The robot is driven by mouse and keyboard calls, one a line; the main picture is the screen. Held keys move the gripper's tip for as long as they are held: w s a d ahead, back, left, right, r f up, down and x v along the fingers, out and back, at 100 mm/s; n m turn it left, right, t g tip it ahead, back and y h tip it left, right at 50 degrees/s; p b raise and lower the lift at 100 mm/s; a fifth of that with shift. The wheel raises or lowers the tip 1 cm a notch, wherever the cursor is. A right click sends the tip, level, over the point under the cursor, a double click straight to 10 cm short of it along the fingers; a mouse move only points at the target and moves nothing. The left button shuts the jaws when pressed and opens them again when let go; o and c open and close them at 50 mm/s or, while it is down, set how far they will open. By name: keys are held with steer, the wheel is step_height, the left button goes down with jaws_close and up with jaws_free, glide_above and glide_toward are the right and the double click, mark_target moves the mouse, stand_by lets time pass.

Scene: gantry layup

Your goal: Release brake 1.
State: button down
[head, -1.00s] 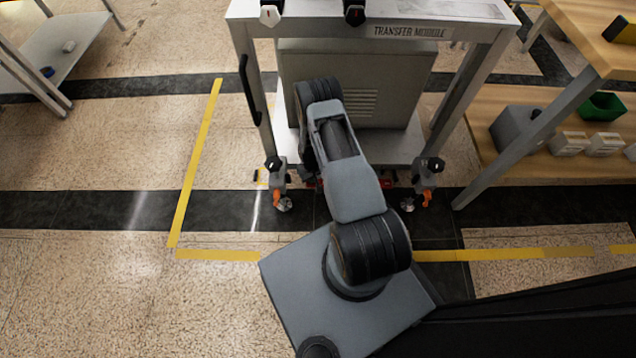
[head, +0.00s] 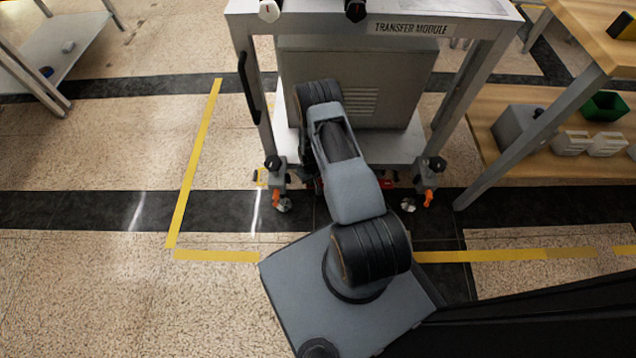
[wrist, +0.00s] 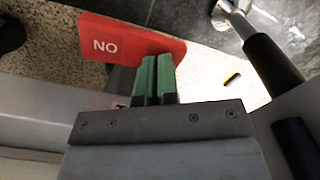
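The transfer module (head: 400,72) stands ahead on legs with casters. Its left front caster (head: 284,205) and right front caster (head: 408,204) each show an orange part beside them, the left one (head: 276,199) and the right one (head: 428,198). In the wrist view a red plate (wrist: 105,42) reads "NO", possibly "ON" upside down. My gripper (wrist: 156,62) has green fingers set close together, with nothing seen between them. Their tips overlap the plate's right part; contact cannot be told. The head view hides my gripper behind my arm. No brake number is readable.
A wooden workbench (head: 585,50) with a lower shelf stands at right, holding a green bin (head: 604,106) and a grey box (head: 524,130). A grey shelf unit (head: 62,50) is at far left. Yellow tape (head: 196,160) marks the floor, which is open at left.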

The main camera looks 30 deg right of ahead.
steer(key=shift+r+p, duration=2.45)
steer(key=shift+r, duration=1)
steer(key=shift+s, duration=0.1)
